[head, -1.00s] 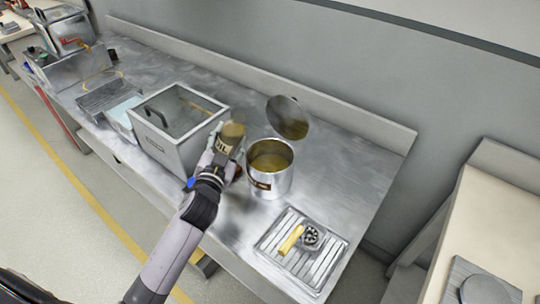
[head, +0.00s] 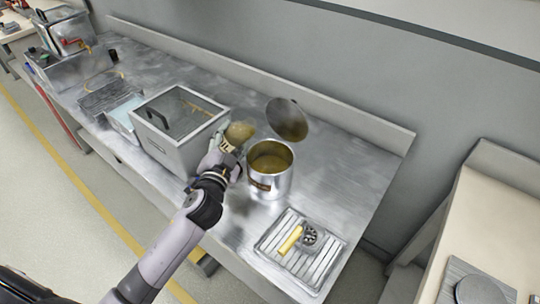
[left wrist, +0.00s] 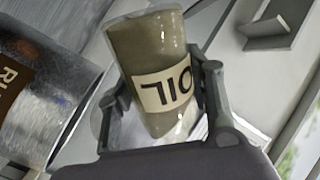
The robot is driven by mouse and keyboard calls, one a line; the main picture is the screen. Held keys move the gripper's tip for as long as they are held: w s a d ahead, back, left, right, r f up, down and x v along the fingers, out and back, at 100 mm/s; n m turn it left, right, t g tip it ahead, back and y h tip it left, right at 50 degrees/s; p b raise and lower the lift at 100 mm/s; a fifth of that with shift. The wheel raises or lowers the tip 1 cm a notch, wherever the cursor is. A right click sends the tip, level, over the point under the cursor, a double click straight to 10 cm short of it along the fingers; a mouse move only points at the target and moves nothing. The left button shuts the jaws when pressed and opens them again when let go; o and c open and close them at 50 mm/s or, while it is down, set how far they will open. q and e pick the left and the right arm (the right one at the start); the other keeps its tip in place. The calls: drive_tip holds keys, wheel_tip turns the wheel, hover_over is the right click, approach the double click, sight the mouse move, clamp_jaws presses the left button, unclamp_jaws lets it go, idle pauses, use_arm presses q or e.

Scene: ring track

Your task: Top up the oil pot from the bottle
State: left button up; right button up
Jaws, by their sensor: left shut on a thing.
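The oil bottle (head: 240,132), brownish with a cream OIL label, is in my left gripper (head: 225,150), just left of the oil pot and above the bench. In the left wrist view the bottle (left wrist: 150,50) sits between the two fingers (left wrist: 163,90), tilted, its label upside down in the picture. The oil pot (head: 268,184) is a metal cylinder with a brown label, open, with brownish oil inside. Its side also shows in the left wrist view (left wrist: 40,100). A round lid (head: 287,118) is raised behind the pot. I see no stream of oil. My right gripper is out of view.
A steel box with a glass top (head: 165,140) stands close left of the bottle. A slatted tray (head: 300,262) with a yellow-handled tool (head: 291,240) lies in front right of the pot. The bench (head: 345,165) right of the lid is clear.

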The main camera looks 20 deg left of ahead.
use_arm(q)
drive_tip(key=shift+f+m, duration=0.15)
drive_tip(key=shift+m, duration=0.25)
drive_tip(key=shift+a+f+m+b, duration=0.2)
drive_tip(key=shift+f+m+b, duration=0.05)
drive_tip(key=shift+f+m, duration=0.25)
drive_tip(key=shift+a+f+m+b, duration=0.15)
drive_tip(key=shift+f+m+b, duration=0.05)
drive_tip(key=shift+f+m, duration=0.25)
idle(0.6)
drive_tip(key=shift+m, duration=0.75)
drive_tip(key=shift+a+r+p, duration=0.15)
drive_tip(key=shift+r+p, duration=0.95)
drive_tip(key=shift+p, duration=0.2)
drive_tip(key=shift+a+r+p, duration=0.1)
drive_tip(key=shift+r+p, duration=1)
drive_tip(key=shift+p, duration=0.15)
drive_tip(key=shift+s+a+r+m+y+p, duration=0.1)
drive_tip(key=shift+r+m+y+p, duration=0.3)
drive_tip(key=shift+m+p, duration=0.55)
drive_tip(key=shift+f, duration=0.3)
drive_tip(key=shift+d+f+m+b, duration=0.25)
drive_tip(key=shift+d+f+b, duration=0.1)
drive_tip(key=shift+f+b, duration=0.45)
